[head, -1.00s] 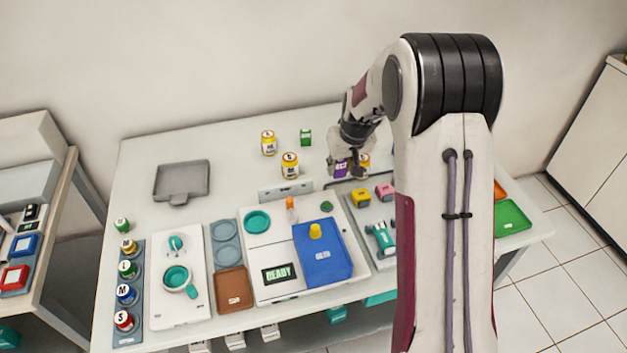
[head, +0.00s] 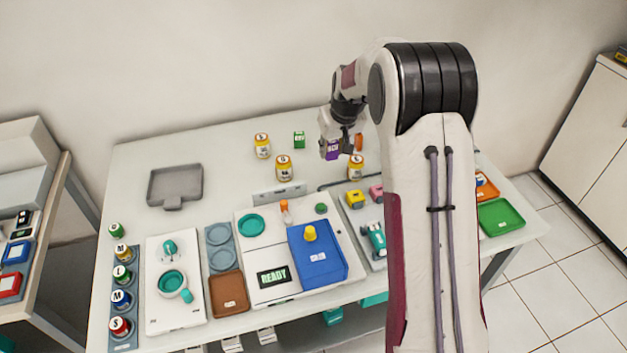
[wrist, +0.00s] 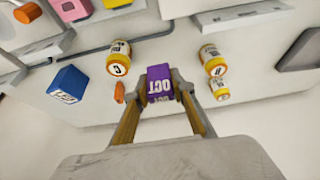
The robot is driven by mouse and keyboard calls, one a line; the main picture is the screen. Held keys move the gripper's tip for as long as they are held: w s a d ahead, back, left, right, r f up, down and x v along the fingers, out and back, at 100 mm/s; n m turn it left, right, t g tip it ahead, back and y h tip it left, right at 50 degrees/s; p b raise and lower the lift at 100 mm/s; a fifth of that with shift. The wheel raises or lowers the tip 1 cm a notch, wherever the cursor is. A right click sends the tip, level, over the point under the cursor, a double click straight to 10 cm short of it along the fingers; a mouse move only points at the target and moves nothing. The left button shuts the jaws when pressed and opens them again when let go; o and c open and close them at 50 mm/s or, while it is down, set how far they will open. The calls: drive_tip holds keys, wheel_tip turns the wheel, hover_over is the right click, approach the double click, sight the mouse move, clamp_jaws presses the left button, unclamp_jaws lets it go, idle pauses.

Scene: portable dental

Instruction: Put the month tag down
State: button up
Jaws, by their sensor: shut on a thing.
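The month tag (head: 332,149) is a purple block, marked OCT in the wrist view (wrist: 160,84). My gripper (wrist: 160,78) is shut on it, one finger on each side. In the head view my gripper (head: 338,146) holds it behind the row of yellow jars, between two of them. It appears to be above the table, but its exact height is hard to tell. My arm hides part of the table's right side.
Yellow jars with lettered lids (head: 284,167) (head: 356,167) stand close by on either side. A green block (head: 299,140) and an orange piece (head: 359,141) are near the back edge. A blue block (wrist: 68,83) lies left in the wrist view. A grey tray (head: 175,185) lies far left.

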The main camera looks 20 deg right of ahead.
drive_tip(key=shift+f, duration=3.1)
drive_tip(key=shift+f, duration=1.85)
drive_tip(key=shift+f, duration=0.1)
drive_tip(key=o, duration=0.9)
drive_tip(key=shift+o, duration=0.2)
drive_tip(key=v, duration=1.2)
